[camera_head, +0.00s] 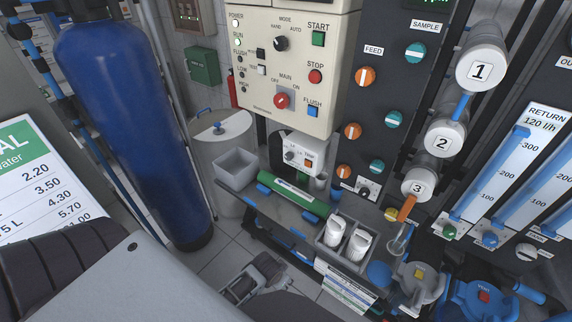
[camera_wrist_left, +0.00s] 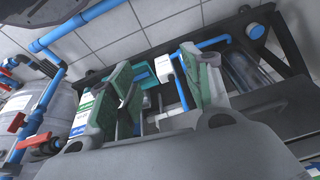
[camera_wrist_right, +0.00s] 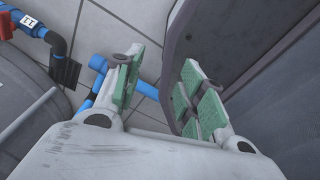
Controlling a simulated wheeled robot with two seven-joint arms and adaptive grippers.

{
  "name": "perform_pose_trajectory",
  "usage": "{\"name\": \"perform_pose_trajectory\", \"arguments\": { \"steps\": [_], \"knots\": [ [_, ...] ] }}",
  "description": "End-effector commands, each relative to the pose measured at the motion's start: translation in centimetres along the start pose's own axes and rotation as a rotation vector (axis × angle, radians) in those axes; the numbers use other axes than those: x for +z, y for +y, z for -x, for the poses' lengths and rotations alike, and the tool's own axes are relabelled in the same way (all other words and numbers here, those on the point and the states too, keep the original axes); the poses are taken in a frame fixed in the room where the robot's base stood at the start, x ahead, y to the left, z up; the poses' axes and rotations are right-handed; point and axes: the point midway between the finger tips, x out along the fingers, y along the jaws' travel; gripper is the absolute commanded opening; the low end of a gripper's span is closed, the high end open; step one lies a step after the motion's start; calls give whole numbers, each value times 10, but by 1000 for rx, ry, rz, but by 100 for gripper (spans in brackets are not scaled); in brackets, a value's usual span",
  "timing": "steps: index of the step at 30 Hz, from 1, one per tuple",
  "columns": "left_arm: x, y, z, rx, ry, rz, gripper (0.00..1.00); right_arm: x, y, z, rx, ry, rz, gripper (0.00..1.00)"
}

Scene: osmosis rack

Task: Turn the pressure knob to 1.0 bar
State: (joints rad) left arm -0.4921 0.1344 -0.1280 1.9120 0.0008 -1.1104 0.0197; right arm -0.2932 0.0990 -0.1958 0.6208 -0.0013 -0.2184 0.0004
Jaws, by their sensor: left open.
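No knob in the head view carries a pressure label that I can read. A small black knob on a white plate (camera_head: 364,190) sits low on the dark panel. Another dark knob is on a small white box (camera_head: 291,156) on the shelf. No 1.0 bar scale is legible. My left gripper (camera_head: 258,278) is low in the head view, below the shelf and apart from both knobs. Its green-padded fingers are apart and empty in the left wrist view (camera_wrist_left: 155,72). My right gripper (camera_wrist_right: 160,66) is open and empty in its wrist view; I cannot make it out in the head view.
A cream control box (camera_head: 285,65) has a black mode knob and red main switch. Orange and teal valves line the dark panel (camera_head: 385,95). A grey bin (camera_head: 234,168) and a caddy with white cartridges (camera_head: 322,245) stand along the shelf. A blue tank (camera_head: 130,130) stands left.

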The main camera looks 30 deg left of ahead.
Motion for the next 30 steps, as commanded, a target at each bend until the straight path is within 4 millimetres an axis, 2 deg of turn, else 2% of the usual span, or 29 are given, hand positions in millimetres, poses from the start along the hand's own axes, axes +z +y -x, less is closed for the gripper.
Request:
{"name": "perform_pose_trajectory", "arguments": {
  "steps": [1, 3, 11, 15, 21, 30],
  "knots": [
    [-8, -3, 14, -3, 17, 4, 49, 3, -2, 2, -2, -4, 0, 40],
    [-17, -6, 29, -7, 37, 12, 49, 7, -4, 4, -4, -9, -1, 40],
    [-50, -25, 77, -31, 137, 45, 49, 7, -14, 8, -15, -11, -3, 40],
    [-74, -42, 103, -51, 234, 73, 49, 4, -19, 11, -21, -7, -4, 40],
    [-100, -64, 122, -72, 360, 106, 49, 0, -24, 13, -26, -2, -6, 40],
    [-136, -100, 142, -91, 569, 146, 49, 0, -20, 14, -22, -3, -4, 40]
  ]
}}
